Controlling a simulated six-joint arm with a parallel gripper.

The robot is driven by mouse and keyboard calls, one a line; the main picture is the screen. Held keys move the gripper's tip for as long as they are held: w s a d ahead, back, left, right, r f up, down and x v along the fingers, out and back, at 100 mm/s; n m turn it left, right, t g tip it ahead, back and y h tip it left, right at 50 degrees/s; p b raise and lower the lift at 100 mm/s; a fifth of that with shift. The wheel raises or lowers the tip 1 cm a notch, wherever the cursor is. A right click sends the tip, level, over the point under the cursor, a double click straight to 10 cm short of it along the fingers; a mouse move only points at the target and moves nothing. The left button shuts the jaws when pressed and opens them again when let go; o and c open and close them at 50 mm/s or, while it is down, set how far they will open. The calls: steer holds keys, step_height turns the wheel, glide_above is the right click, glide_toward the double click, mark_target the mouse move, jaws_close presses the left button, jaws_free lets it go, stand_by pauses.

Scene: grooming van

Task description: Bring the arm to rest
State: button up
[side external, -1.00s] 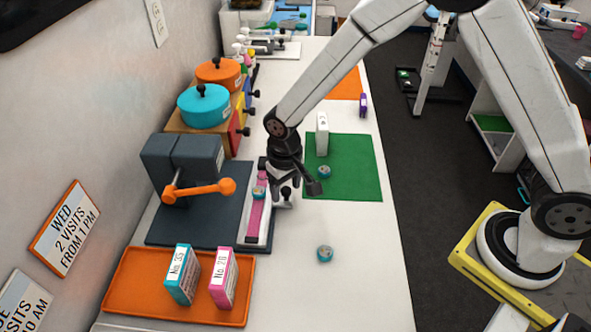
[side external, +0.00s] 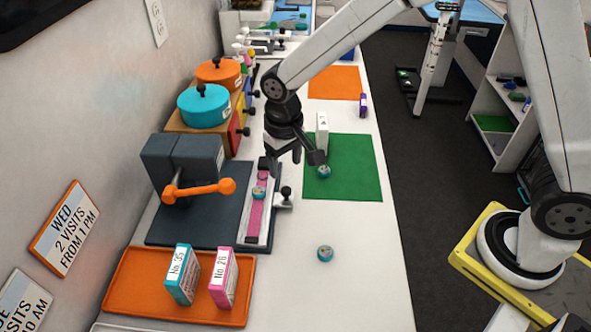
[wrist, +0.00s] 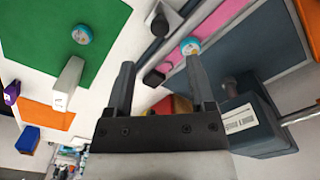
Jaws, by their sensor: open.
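My gripper (side external: 298,158) hangs in the air above the white counter, near the far end of the pink strip and left of the green mat. It is open and empty. In the wrist view its two fingers (wrist: 162,75) stand apart with nothing between them. A small round teal-rimmed tin (side external: 259,192) sits on the pink strip (side external: 255,220) of the dark machine (side external: 200,205). A like tin (side external: 323,171) lies on the green mat (side external: 355,180), and another (side external: 325,253) lies on the bare counter.
The dark machine has an orange lever (side external: 200,190). An orange tray (side external: 135,290) in front holds a teal box (side external: 183,275) and a pink box (side external: 223,278). A white box (side external: 322,133) stands on the green mat. Lidded pots (side external: 203,106) stand at the left.

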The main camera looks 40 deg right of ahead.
steer(key=shift+r, duration=0.1)
stand_by(0.3)
steer(key=s+d+r+t, duration=0.1)
steer(key=s+d+t, duration=0.1)
steer(key=s+d, duration=1)
steer(key=shift+s+d+t, duration=0.3)
steer(key=shift+s+d, duration=0.1)
steer(key=shift+d, duration=0.8)
